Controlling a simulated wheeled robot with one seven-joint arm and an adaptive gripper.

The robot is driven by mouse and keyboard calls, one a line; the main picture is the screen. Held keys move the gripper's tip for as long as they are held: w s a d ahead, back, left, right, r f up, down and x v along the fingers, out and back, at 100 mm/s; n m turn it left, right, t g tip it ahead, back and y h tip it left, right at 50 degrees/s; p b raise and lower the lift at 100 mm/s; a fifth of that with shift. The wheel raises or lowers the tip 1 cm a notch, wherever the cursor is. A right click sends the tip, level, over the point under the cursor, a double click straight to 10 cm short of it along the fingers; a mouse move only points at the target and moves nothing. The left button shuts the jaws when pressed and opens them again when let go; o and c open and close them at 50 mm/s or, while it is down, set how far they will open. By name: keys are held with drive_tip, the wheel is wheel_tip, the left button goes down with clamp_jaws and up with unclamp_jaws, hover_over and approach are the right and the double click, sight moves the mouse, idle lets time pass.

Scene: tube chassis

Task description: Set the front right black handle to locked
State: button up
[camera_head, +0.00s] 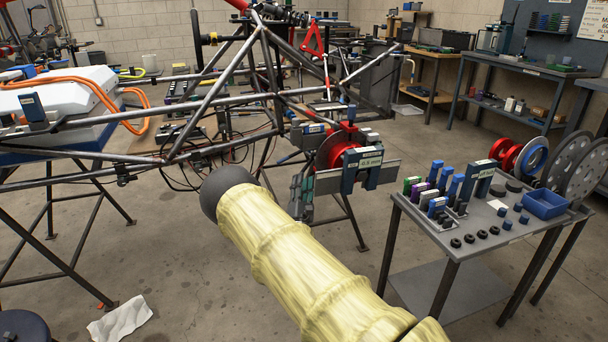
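The tube chassis (212,92) of dark metal tubes stands at the left and centre. At its near right corner is a red disc (334,150) with a grey plate and a dark blue block (361,169) labelled in mm. I cannot make out for sure which part is the front right black handle, or its setting. A black upright bar with a short black grip (208,39) shows at the top of the chassis. My yellow-sleeved arm crosses the lower middle, its dark rounded end in front of the lower tubes. No gripper fingers show.
A grey side table (508,238) at the right holds blue, green and purple blocks, black pucks and a blue bin (545,204). Trestle legs stand at the left. A white cloth (120,318) lies on the floor. Workbenches line the back.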

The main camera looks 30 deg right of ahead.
drive_tip(key=v, duration=0.7)
idle(0.4)
